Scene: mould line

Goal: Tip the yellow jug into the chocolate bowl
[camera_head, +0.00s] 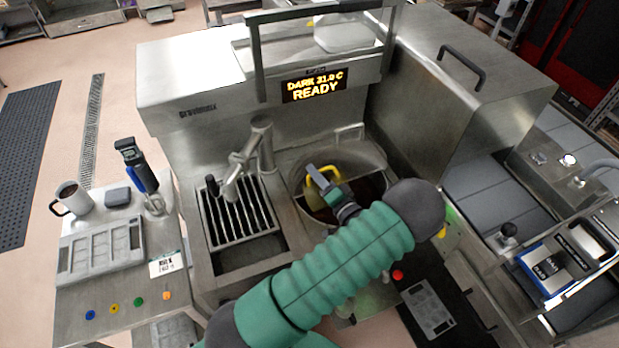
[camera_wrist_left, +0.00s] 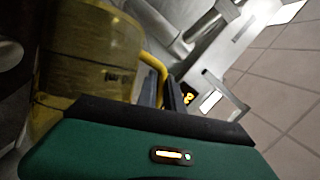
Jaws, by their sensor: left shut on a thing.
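The yellow jug (camera_head: 316,194) is a see-through vessel with a bright yellow handle, over the chocolate bowl. My left gripper (camera_head: 322,177) is shut on its handle. In the left wrist view the jug's body (camera_wrist_left: 90,55) fills the upper left, and the gripper's fingers (camera_wrist_left: 165,97) close on the handle. The jug's tilt and contents are not clear. The chocolate bowl (camera_head: 350,152) is a round steel basin with dark brown chocolate inside. My arm hides its lower right part. My right gripper is not in view.
A steel tap (camera_head: 262,140) and a slotted grate (camera_head: 238,212) stand left of the bowl. The machine's display (camera_head: 314,86) reads "DARK 31.0 C READY". A side table at left holds a mug (camera_head: 72,198), a thermometer-like tool (camera_head: 138,165) and a grey mould (camera_head: 100,250).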

